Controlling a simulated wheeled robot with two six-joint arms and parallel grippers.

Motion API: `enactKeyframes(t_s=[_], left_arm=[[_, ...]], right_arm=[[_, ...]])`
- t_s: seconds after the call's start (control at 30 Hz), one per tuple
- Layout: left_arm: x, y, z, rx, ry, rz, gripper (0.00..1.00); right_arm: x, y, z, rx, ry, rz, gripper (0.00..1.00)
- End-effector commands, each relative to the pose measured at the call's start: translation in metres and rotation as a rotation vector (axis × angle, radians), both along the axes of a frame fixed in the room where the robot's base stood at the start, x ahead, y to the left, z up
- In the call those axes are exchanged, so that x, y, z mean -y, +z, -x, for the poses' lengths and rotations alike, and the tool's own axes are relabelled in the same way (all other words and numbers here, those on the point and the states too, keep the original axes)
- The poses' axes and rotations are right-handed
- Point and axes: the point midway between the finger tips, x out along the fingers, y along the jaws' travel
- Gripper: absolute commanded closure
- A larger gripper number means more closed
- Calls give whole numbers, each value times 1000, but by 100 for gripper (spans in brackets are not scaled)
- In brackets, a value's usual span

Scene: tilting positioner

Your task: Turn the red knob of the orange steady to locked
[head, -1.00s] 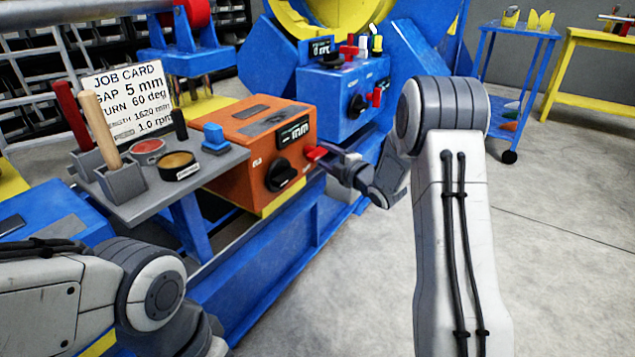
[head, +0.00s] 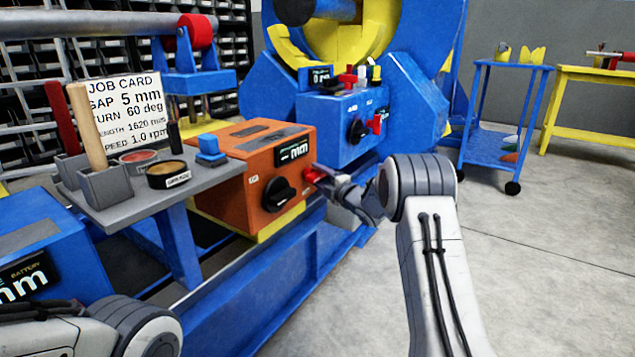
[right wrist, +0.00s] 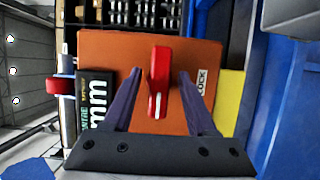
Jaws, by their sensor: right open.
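The orange steady box (head: 232,190) stands on the blue bed, with a black knob (head: 279,194) on its front. Its red knob (head: 312,174) is at the right of that face, partly hidden by my right gripper (head: 325,180). In the right wrist view the red knob (right wrist: 160,80) is a long bar, upright in the picture, with a white mark toward its lower end. A LOCK label (right wrist: 203,82) is to its right. My right gripper (right wrist: 160,73) is open, one finger on each side of the knob, with visible gaps. My left gripper is out of view.
A grey shelf (head: 130,205) with tools, round tins and a job card (head: 127,108) stands left of the steady. A blue control box (head: 340,125) with its own red knob (head: 376,123) is behind. Open floor (head: 540,250) lies at right.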

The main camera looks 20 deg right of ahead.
Motion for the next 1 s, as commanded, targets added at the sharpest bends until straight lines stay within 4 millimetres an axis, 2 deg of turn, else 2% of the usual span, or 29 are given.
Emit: enactKeyframes(t_s=[0.33,0.37,0.5,0.77,1.0], left_arm=[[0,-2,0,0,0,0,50],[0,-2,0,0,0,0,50],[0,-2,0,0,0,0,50],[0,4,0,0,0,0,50],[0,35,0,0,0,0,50]], right_arm=[[-2,0,-5,0,0,0,43],[-2,0,-5,0,0,0,46],[-2,0,-5,0,0,0,100],[-1,2,-5,-11,0,-13,100],[-1,7,-5,-74,-1,-91,100]])
